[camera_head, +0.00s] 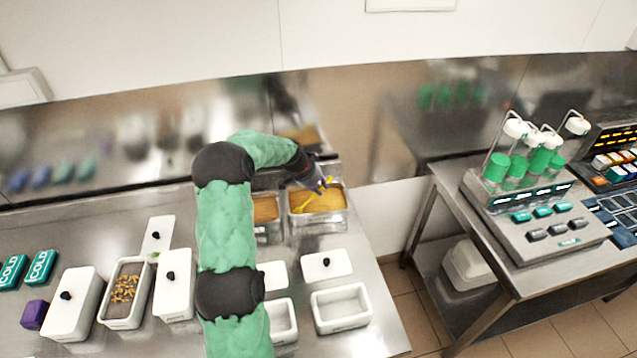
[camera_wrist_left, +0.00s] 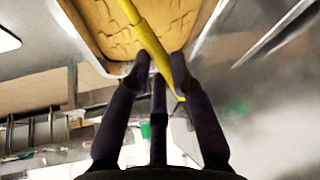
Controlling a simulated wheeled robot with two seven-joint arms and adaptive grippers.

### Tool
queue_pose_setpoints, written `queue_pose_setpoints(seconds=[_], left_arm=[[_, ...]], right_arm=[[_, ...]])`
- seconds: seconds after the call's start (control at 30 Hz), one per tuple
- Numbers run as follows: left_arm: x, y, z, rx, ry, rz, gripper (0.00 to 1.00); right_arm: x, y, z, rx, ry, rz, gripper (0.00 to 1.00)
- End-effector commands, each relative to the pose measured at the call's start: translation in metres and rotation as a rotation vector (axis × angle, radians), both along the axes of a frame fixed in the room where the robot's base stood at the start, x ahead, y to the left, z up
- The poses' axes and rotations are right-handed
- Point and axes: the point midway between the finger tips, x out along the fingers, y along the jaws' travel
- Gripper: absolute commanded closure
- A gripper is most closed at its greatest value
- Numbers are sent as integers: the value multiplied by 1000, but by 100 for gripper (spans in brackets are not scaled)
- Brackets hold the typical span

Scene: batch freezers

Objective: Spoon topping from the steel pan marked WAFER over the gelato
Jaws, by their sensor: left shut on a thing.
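My left gripper (camera_head: 320,184) is shut on a yellow spoon (camera_head: 307,202) above a steel pan (camera_head: 318,225) at the back right of the counter. The pan holds tan topping; its marking is too small to read. In the left wrist view the fingers (camera_wrist_left: 160,78) grip the yellow handle (camera_wrist_left: 150,42), which reaches across the tan topping (camera_wrist_left: 108,28); the spoon's bowl is out of that view. An open white tub (camera_head: 122,321) at left holds brown contents with yellowish bits on top, perhaps the gelato. My right gripper is not in view.
A second steel pan (camera_head: 268,228) with orange-tan contents is partly behind my arm. Lidded white tubs (camera_head: 72,310), loose lids (camera_head: 326,263) and an empty white tub (camera_head: 341,309) stand on the counter. COLD packs (camera_head: 40,267) lie far left. A gap separates the right table.

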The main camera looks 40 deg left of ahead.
Motion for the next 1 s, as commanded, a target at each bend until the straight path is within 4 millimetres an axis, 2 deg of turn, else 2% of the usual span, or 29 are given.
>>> queue_pose_setpoints(seconds=[0.03,0.8,1.0], left_arm=[[2,0,6,1,-3,0,100],[16,-4,50,1,-3,0,100],[19,-4,52,5,16,-1,100]], right_arm=[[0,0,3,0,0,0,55],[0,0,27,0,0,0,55],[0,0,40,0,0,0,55]])
